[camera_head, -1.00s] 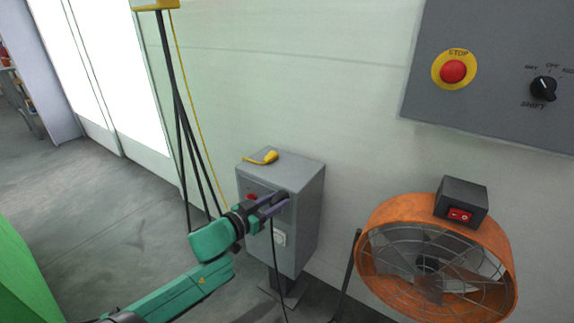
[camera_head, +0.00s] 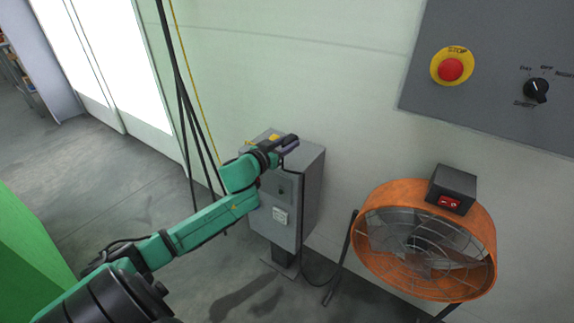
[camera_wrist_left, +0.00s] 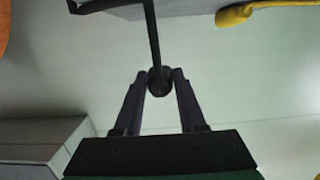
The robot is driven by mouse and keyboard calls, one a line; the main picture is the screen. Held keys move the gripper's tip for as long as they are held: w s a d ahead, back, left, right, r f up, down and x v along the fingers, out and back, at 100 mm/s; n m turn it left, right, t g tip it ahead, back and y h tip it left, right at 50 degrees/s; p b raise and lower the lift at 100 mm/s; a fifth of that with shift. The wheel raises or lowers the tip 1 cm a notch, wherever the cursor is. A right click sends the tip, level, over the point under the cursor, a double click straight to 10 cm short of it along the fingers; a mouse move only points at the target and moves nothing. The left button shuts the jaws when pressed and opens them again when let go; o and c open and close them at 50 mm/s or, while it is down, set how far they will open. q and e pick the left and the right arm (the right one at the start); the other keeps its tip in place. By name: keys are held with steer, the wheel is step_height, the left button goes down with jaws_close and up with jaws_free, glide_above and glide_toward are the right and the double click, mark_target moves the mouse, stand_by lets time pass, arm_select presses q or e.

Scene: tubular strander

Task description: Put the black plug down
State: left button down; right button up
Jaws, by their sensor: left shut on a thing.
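My left gripper (camera_head: 289,146) is at the top of the grey box, near its upper front edge in the head view. In the left wrist view its two fingers are shut on the black plug (camera_wrist_left: 158,84), which sits between the fingertips. A black cable (camera_wrist_left: 152,30) runs from the plug to the top of that view. In the head view the plug is mostly hidden by the fingers. I cannot tell whether it touches the box top. My right gripper is not in view.
A yellow plug-like piece (camera_head: 274,137) lies on the grey box (camera_head: 310,185), just behind my gripper. The box front has a white socket (camera_head: 280,214). An orange fan (camera_head: 485,245) stands at right, with a dark cable (camera_head: 318,280) on the floor between.

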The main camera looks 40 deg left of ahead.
mark_target(287, 165)
arm_select(q)
step_height(287, 165, down, 6)
steer(key=shift+f+b, duration=0.1)
steer(key=shift+b, duration=0.7)
steer(key=shift+f, duration=0.15)
steer(key=shift+f, duration=0.25)
steer(key=shift+c, duration=2.4)
jaws_free()
steer(key=shift+r, duration=0.15)
